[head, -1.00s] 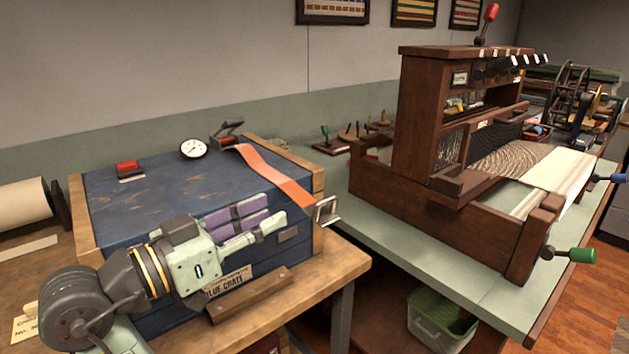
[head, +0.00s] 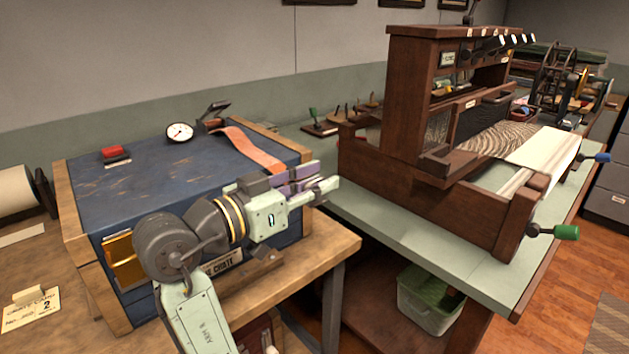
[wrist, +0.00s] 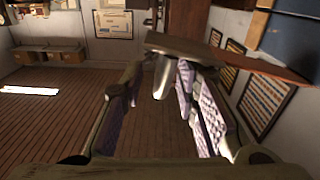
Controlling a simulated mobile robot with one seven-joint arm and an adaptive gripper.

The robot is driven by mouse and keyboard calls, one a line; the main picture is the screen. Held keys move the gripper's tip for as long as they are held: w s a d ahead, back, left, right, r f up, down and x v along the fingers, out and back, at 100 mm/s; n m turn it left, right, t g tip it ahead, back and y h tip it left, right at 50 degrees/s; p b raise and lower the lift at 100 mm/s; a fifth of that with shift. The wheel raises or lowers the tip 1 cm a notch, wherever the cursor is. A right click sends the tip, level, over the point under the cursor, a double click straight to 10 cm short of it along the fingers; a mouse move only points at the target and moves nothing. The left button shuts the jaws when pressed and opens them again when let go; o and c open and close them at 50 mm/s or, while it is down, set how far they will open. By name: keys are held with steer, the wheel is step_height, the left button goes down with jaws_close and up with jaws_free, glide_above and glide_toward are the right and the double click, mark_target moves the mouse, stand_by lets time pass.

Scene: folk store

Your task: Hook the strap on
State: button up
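The orange strap (head: 252,150) lies over the top of the blue crate (head: 150,185) and runs down toward its right edge. In the head view its lower end is hidden behind my gripper (head: 322,178). In the wrist view the strap (wrist: 235,58) crosses beyond the fingertips, with its metal hook (wrist: 163,75) hanging at its end. My gripper (wrist: 158,88) has its purple-padded fingers apart. The hook shows between the tips, nearer the right finger; I cannot tell whether it touches. No catch for the hook is clearly visible.
A lever clamp (head: 210,118), a dial gauge (head: 180,132) and a red button (head: 113,152) sit on the crate. A wooden loom (head: 400,115) stands on the green table at right. A green bin (head: 430,303) is below. The gap between the tables is narrow.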

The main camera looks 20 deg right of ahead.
steer(key=shift+c, duration=0.2)
jaws_close()
steer(key=shift+s, duration=0.1)
stand_by(0.5)
